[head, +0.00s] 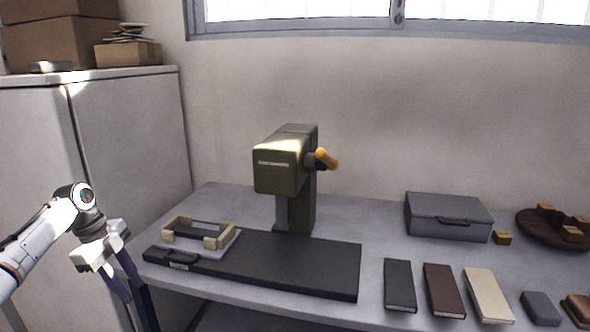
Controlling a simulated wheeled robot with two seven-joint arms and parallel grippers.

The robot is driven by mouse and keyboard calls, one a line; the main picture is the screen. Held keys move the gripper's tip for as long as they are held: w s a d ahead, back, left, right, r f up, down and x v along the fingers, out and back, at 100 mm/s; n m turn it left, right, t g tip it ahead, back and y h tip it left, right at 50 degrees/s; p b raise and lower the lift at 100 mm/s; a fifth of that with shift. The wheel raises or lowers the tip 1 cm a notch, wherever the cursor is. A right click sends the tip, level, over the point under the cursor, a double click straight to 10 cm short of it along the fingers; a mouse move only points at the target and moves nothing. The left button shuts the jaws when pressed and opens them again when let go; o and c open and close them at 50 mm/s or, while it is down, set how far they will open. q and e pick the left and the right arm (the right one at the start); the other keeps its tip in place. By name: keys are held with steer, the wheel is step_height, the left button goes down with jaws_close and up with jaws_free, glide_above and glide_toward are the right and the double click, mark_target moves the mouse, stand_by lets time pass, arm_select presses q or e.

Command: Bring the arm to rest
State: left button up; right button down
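My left arm comes in from the left, and my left gripper (133,292) hangs beside the table's left front edge, in front of the grey cabinet. Its two dark fingers point down, stand apart and hold nothing that I can see. It is to the left of the press and clear of the things on the table. My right gripper is not in view.
The grey table (355,220) carries an olive press (282,165) with a yellow handle, a long dark base plate (290,262), a framed jig (198,235), a grey case (448,217) and a round wooden tray (530,231). Several books and blocks line the front right. A cabinet (130,130) stands left.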

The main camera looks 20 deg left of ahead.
arm_select(q)
steer(key=d+f+n+y, duration=0.1)
steer(key=d+f, duration=0.3)
steer(key=f, duration=0.4)
steer(key=d+f+n+y, duration=0.1)
steer(key=d+f, duration=0.4)
steer(key=f, duration=0.3)
steer(key=s+d+f+n+t, duration=0.1)
steer(key=s+d+f, duration=0.2)
steer(key=d+f, duration=0.35)
steer(key=s+d+f+n+t, duration=0.1)
steer(key=s+d+f, duration=0.1)
steer(key=d+f, duration=0.4)
steer(key=s+d+f+n+t+h, duration=0.1)
steer(key=s+d+n, duration=0.15)
steer(key=d, duration=0.35)
steer(key=s+d+f+n, duration=0.1)
steer(key=s+d, duration=0.2)
steer(key=d, duration=0.3)
steer(key=s+d+r+n+t+h, duration=0.1)
steer(key=s+d+r+n+t, duration=0.3)
steer(key=d, duration=0.5)
steer(key=s+r+n, duration=0.1)
steer(key=s+r, duration=0.1)
steer(key=s, duration=0.1)
steer(key=shift+s+d+r+n, duration=0.15)
steer(key=shift+d+r+n, duration=0.05)
steer(key=shift+d+n, duration=0.15)
